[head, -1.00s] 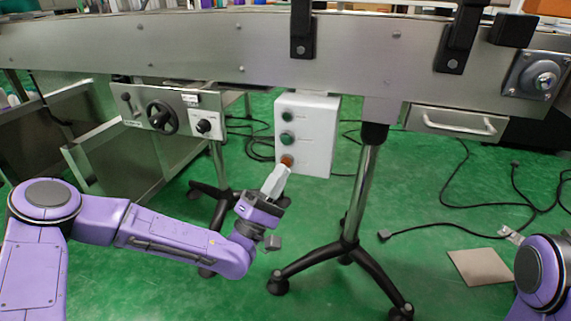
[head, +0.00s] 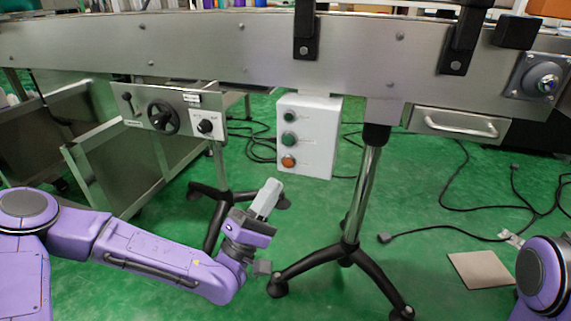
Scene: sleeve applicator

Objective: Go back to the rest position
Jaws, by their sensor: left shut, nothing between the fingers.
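My left gripper (head: 266,197) is shut and empty, below and a little left of the white control box (head: 318,160). A clear gap separates it from the box. The box hangs under the conveyor and has two green buttons above an orange button (head: 288,161), all uncovered. My left arm is purple and reaches in from the lower left. At the lower right only a purple part of my right arm shows; its gripper is out of the picture.
The steel conveyor (head: 200,45) spans the top. A panel with a black handwheel (head: 163,117) hangs at the left. A stand with black feet (head: 343,246) is right of my left gripper. Cables and a flat beige plate (head: 481,269) lie on the green floor.

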